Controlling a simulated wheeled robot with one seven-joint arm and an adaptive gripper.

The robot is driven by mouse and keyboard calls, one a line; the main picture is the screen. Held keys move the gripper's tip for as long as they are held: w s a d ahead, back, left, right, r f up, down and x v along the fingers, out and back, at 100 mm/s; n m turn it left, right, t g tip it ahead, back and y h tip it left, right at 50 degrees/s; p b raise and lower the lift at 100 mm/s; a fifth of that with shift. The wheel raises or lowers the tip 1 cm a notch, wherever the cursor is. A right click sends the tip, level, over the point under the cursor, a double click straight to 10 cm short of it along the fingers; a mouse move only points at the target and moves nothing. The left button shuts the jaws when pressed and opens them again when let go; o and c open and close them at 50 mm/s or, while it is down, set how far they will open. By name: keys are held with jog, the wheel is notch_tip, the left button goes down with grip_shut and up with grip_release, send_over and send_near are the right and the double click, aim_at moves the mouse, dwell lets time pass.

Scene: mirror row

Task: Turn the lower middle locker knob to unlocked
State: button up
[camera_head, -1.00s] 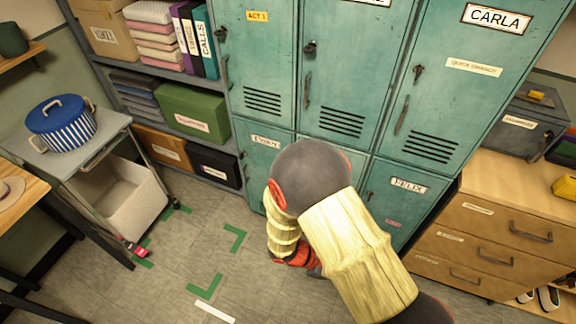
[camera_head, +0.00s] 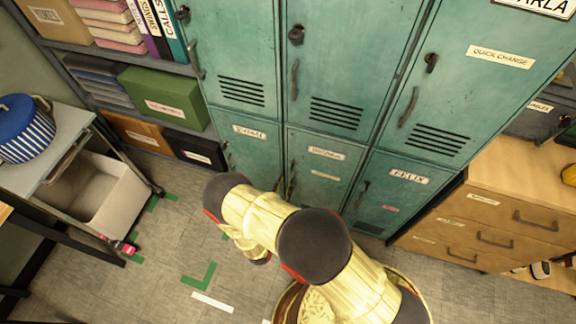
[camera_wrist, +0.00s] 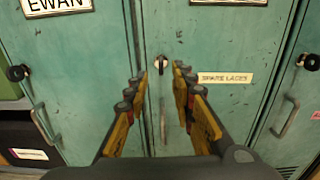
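The lower middle locker (camera_head: 340,170) is a teal door in the bottom row; its upper name label is partly legible at best. In the wrist view, the locker door (camera_wrist: 215,110) carries a "SPARE LACES" label. Its small knob (camera_wrist: 161,62) is near the door's left edge, above a slim vertical handle (camera_wrist: 163,122). My gripper (camera_wrist: 161,76) is open, with its yellow-and-dark fingers either side of the knob in the picture and nothing visible between them. The gap in depth to the knob is unclear, and the knob's lock position is too small to read.
The Ewan locker (camera_head: 247,145) is on the left, with a dark knob (camera_wrist: 17,73). The Felix locker (camera_head: 395,205) is on the right, with another dark knob (camera_wrist: 309,62). A wooden drawer unit (camera_head: 490,215) stands right; a cart (camera_head: 75,150) stands left.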

aim_at(291, 169)
jog(key=b+x, duration=0.1)
jog(key=x, duration=0.6)
jog(key=shift+w+d+f, duration=0.15)
jog(key=shift+w, duration=0.15)
grip_shut()
dwell(0.4)
